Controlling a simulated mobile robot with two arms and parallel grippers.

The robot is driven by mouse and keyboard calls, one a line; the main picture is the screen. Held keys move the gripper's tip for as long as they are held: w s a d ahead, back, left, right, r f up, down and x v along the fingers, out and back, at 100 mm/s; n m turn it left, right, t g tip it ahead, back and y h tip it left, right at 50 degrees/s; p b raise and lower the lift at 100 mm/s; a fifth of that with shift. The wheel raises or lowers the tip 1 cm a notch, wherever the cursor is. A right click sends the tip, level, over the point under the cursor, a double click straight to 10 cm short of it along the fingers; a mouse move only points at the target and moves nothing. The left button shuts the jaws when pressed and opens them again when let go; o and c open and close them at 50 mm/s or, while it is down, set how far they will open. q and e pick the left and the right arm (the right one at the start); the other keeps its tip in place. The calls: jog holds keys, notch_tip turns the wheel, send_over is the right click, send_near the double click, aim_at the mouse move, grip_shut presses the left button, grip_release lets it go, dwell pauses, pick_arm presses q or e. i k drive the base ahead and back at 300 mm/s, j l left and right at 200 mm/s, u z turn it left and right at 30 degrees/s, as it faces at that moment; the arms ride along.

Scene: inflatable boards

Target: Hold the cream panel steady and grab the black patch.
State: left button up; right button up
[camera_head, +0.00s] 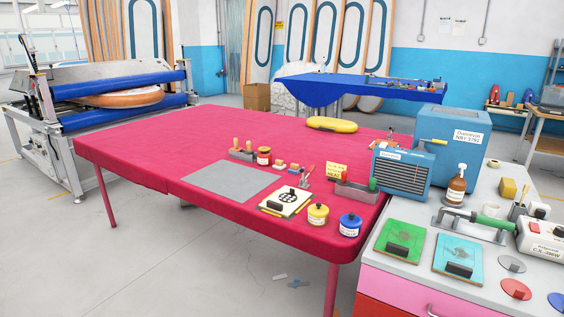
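A cream panel (272,207) lies flat near the front edge of the red-covered table. A round black printed patch (290,197) shows on its face, and a small black block-like handle (272,208) sits at its front left. I cannot tell at this size whether the round patch is loose or part of the panel. Neither of my grippers shows in the head view, and nothing touches the panel.
A grey mat (230,181) lies left of the panel. Yellow (318,215) and blue (350,226) pots stand to its right. Small tools and a red jar (264,156) are behind it. A white workbench (400,271) with green and teal panels adjoins at right. The table's left half is clear.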

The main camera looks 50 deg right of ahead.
aim_at(286, 197)
jog(key=i+z, duration=0.8)
jog(key=i+j+z, duration=0.15)
jog(key=z, duration=0.3)
jog(key=i+j+z, duration=0.4)
jog(key=k+l, duration=0.05)
jog(key=l, duration=0.05)
